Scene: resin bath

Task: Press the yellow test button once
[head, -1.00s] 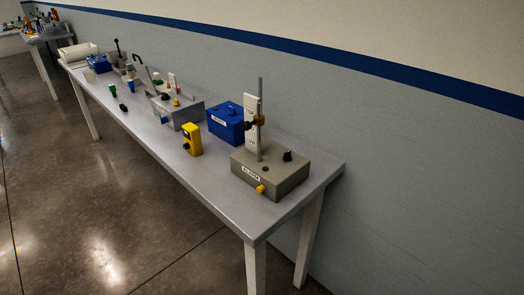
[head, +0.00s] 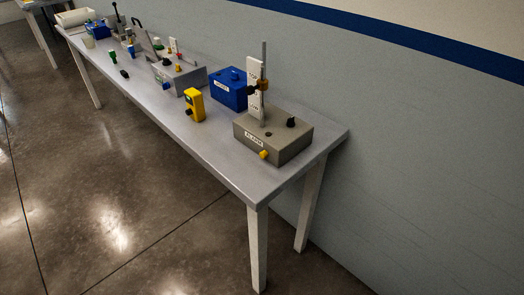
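A grey-brown box labelled ALARM (head: 272,137) sits near the right end of the long table. A small yellow button (head: 264,154) sticks out of its front face, below and right of the label. A black knob (head: 291,122) is on its top. A vertical metal rod with a white scale plate (head: 254,88) and a dark and brass clamp rises from the box. Neither of my grippers is in view.
The grey table (head: 222,158) runs from upper left to right along the wall. A yellow handheld device (head: 194,105), a blue box (head: 228,91) and a grey control box (head: 181,78) stand left of the alarm box. The floor (head: 110,215) in front is clear.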

